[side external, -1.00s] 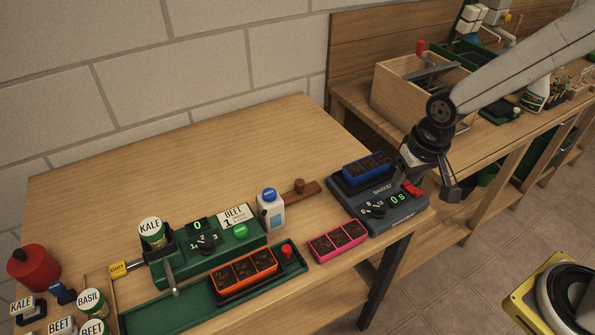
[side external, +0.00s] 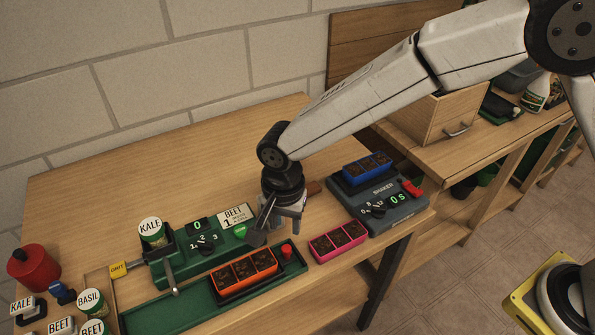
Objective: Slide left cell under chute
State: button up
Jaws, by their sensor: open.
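The orange tray of soil-filled cells (side external: 246,284) sits on a dark carrier in the green track (side external: 182,317). A red knob (side external: 287,251) stands at the right end of the carrier. The green seeder (side external: 190,269) stands behind the track with a KALE jar (side external: 151,233) on top at its left. The chute is the grey tube (side external: 171,276) at the seeder's front left, left of the orange tray. My gripper (side external: 274,237) is open and empty, pointing down above the right end of the seeder, behind and left of the red knob.
A pink tray (side external: 338,242) lies right of the track. The shaker (side external: 385,205) with a blue tray (side external: 366,167) stands farther right. A red canister (side external: 34,268) and several labelled jars are at the left. The table's back is clear.

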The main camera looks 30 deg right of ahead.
aim_at(287, 248)
jog(key=shift+f, duration=0.1)
jog(key=shift+f, duration=3.8)
grip_shut()
